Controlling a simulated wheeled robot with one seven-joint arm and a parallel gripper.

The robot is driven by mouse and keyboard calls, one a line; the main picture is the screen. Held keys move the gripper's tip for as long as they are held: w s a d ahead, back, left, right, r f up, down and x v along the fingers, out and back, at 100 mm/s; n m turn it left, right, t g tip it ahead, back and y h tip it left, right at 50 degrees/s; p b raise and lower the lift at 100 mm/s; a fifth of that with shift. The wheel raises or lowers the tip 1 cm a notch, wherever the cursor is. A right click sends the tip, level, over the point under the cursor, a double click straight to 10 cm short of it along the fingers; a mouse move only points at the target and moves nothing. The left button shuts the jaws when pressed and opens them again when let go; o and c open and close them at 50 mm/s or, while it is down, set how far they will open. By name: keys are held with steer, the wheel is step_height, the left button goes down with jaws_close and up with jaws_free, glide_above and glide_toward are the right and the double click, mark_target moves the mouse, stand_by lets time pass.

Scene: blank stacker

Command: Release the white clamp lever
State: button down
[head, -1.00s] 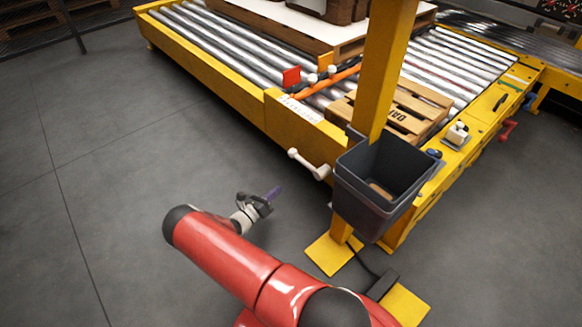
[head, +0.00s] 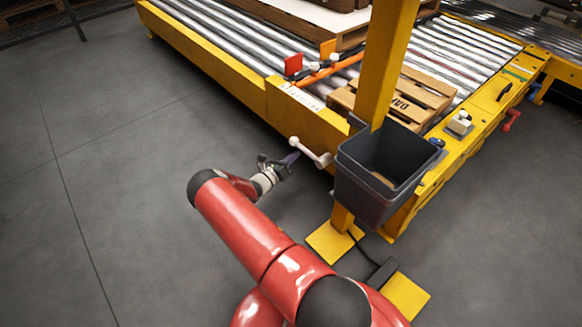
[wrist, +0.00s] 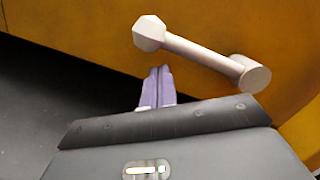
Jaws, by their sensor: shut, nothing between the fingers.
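The white clamp lever (head: 311,152) is mounted on the yellow side of the conveyor frame. It has a knob at its left end and slants down to a round hub at its right. In the wrist view the lever (wrist: 200,55) spans the upper middle, with the knob at upper left and the hub at right. My gripper (head: 292,157) is just left of the lever in the head view. In the wrist view its purple fingers (wrist: 158,72) are together and empty, with the tips below the lever near the knob. I cannot tell whether they touch it.
A dark grey bin (head: 368,195) hangs on a yellow post (head: 385,70) right of the lever. The yellow conveyor frame (head: 235,80) stands behind it. A wooden pallet (head: 415,100) lies on the rollers. The floor (head: 120,190) to the left is clear.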

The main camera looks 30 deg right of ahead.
steer(key=shift+w+r, duration=0.3)
steer(key=shift+r, duration=0.15)
steer(key=shift+r, duration=0.1)
